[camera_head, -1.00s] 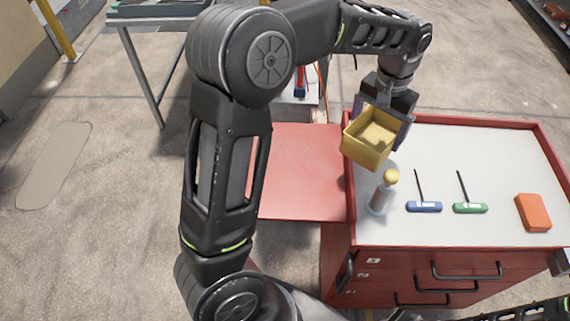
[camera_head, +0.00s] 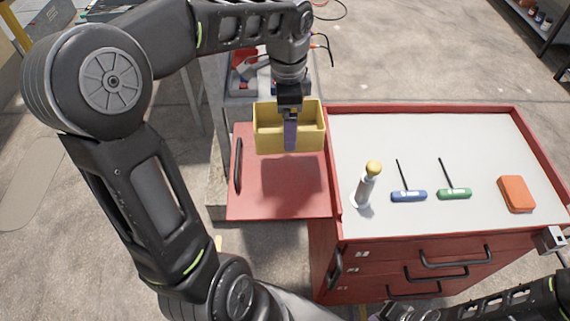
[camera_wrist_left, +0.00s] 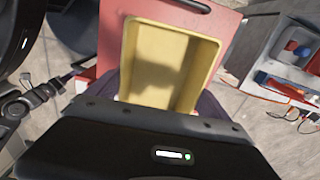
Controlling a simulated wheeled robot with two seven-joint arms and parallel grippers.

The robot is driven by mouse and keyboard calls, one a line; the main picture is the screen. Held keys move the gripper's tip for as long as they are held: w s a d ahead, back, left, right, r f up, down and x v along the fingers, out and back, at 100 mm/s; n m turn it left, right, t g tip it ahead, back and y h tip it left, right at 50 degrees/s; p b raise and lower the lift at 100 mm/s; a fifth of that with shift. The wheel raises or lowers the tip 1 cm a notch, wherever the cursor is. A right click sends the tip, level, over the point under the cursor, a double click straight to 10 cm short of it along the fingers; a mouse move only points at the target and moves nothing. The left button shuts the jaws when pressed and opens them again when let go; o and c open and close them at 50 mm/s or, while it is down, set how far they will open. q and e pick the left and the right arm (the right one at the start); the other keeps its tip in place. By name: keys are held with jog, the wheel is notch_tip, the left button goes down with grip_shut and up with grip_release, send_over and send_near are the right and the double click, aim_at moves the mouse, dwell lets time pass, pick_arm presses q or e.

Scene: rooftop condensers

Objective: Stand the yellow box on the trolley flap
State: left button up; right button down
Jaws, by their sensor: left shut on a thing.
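The yellow box (camera_head: 268,139) is an open-topped, empty bin at the back of the red trolley flap (camera_head: 275,190). My left gripper (camera_head: 290,142) is shut on the box's near wall from above. In the left wrist view the box (camera_wrist_left: 165,62) shows its empty inside, with the red flap (camera_wrist_left: 225,20) around it. The box looks upright over the flap; I cannot tell whether its base touches it. My right gripper (camera_head: 392,314) is at the bottom edge of the head view, and its fingers cannot be made out.
The flap has a dark handle (camera_head: 238,165) at left. Its front part is clear.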

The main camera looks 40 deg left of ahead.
pick_arm(q)
jog(key=shift+s+a+m, duration=0.2)
jog(key=shift+s+m, duration=0.05)
jog(key=shift+m, duration=0.05)
jog(key=shift+f, duration=0.1)
notch_tip(320, 180, down, 6)
jog(key=shift+f+p, duration=0.1)
jog(key=shift+p, duration=0.2)
jog(key=shift+f, duration=1.8)
